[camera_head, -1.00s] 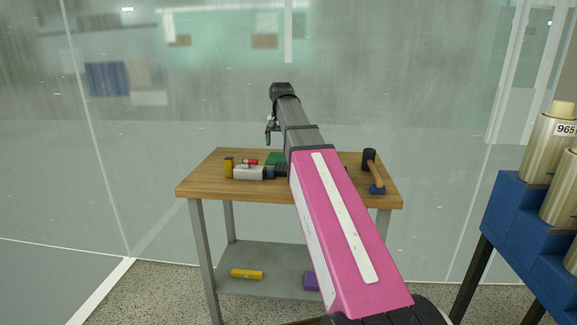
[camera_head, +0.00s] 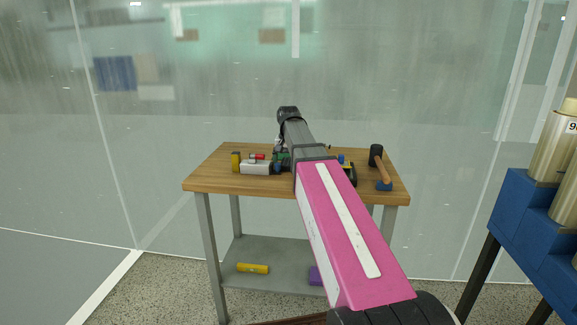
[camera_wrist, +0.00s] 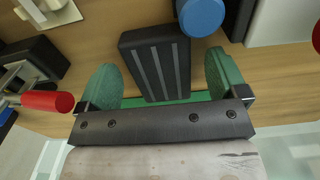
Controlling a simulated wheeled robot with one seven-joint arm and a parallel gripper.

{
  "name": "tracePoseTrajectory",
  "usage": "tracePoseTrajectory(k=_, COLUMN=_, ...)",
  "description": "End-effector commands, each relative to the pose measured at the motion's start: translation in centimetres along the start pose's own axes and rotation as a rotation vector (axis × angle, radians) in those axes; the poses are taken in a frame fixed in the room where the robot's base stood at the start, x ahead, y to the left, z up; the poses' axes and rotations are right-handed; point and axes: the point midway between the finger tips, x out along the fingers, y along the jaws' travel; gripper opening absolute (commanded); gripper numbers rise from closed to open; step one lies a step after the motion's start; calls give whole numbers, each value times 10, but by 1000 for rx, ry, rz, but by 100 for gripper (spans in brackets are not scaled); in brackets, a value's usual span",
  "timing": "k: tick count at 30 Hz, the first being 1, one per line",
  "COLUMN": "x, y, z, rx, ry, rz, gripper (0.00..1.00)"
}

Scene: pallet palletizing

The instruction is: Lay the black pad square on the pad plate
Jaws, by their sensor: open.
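The black pad (camera_wrist: 155,65) is a dark block with grey stripes along its top, seen in the wrist view. My gripper (camera_wrist: 161,75) is open, with one green fingertip on each side of the pad. A gap shows on both sides, clearest on the right. A green flat piece (camera_wrist: 203,96) shows in part at the pad's near end; I cannot tell whether it is the pad plate. In the head view my gripper (camera_head: 281,158) is low at the wooden table, partly hidden by my arm, and the pad cannot be made out.
The wooden table (camera_head: 213,181) also holds a yellow piece (camera_head: 236,162), a white block (camera_head: 255,168) and a hammer (camera_head: 378,168). Close to the pad are a blue round part (camera_wrist: 202,16) and a red-handled clamp (camera_wrist: 48,101). A blue stand (camera_head: 515,215) is at the right.

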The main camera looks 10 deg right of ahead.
Motion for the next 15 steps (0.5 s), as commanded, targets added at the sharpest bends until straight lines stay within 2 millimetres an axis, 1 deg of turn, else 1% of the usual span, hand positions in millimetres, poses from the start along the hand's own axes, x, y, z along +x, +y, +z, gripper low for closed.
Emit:
tracePoseTrajectory(k=1, x=4, y=0, z=0, rx=0, ry=-1, rz=0, gripper=92)
tracePoseTrajectory(k=3, x=7, y=0, z=0, rx=0, ry=0, rz=0, gripper=92)
tracePoseTrajectory(k=8, x=6, y=0, z=0, rx=0, ry=0, rz=0, gripper=92)
tracePoseTrajectory(k=9, x=6, y=0, z=0, rx=0, ry=0, rz=0, gripper=85)
tracePoseTrajectory(k=11, x=6, y=0, z=0, rx=0, ry=0, rz=0, gripper=65)
tracePoseTrajectory(k=12, x=6, y=0, z=0, rx=0, ry=0, rz=0, gripper=52)
tracePoseTrajectory(k=13, x=6, y=0, z=0, rx=0, ry=0, rz=0, gripper=43)
tracePoseTrajectory(k=14, x=6, y=0, z=0, rx=0, ry=0, rz=0, gripper=38)
tracePoseTrajectory(k=15, x=6, y=0, z=0, rx=0, ry=0, rz=0, gripper=38)
